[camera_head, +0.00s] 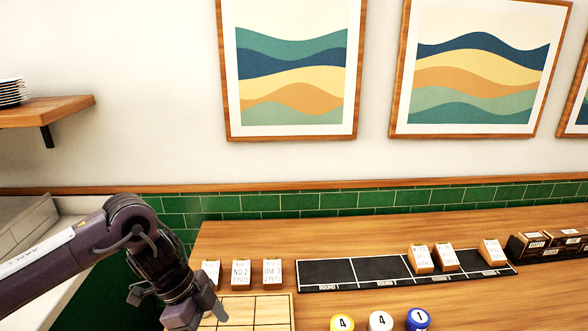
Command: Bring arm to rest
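My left arm comes in from the left, and its gripper (212,308) hangs over the left end of the wooden table (330,243), above a light wooden grid board (262,312). The fingers are seen nearly side-on, so I cannot tell whether they are open or shut. Nothing is visible held in them. My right arm and gripper are not in view.
Several small printed blocks stand behind the board, such as one block (241,274). A black strip with marked sections (350,272) bears more blocks at right. Numbered balls, including a blue one (418,319), lie in front. A dark box (530,246) stands far right.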

